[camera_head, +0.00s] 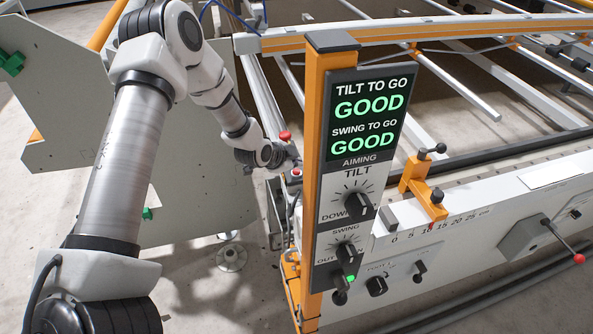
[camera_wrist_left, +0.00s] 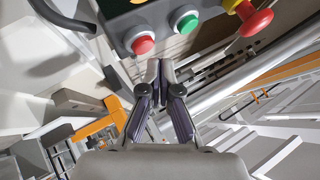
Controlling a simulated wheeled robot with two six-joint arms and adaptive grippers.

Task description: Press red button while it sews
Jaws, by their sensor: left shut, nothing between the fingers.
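The red button (camera_wrist_left: 143,45) sits in a white collar on a dark control box (camera_wrist_left: 163,8) in the left wrist view. A green button (camera_wrist_left: 186,24) is to its right. My left gripper (camera_wrist_left: 160,70) is shut and empty, its fingertips just below the box and slightly right of the red button. I cannot tell whether they touch it. In the head view my left gripper (camera_head: 287,160) is small beside the orange post. A small red button (camera_head: 296,172) shows near it. My right gripper is not in view.
A red mushroom knob (camera_wrist_left: 256,21) on a yellow base stands right of the green button. In the head view an orange post (camera_head: 314,130) carries a display (camera_head: 365,118) reading GOOD for tilt and swing. The gantry's white rail (camera_head: 480,215) runs right.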

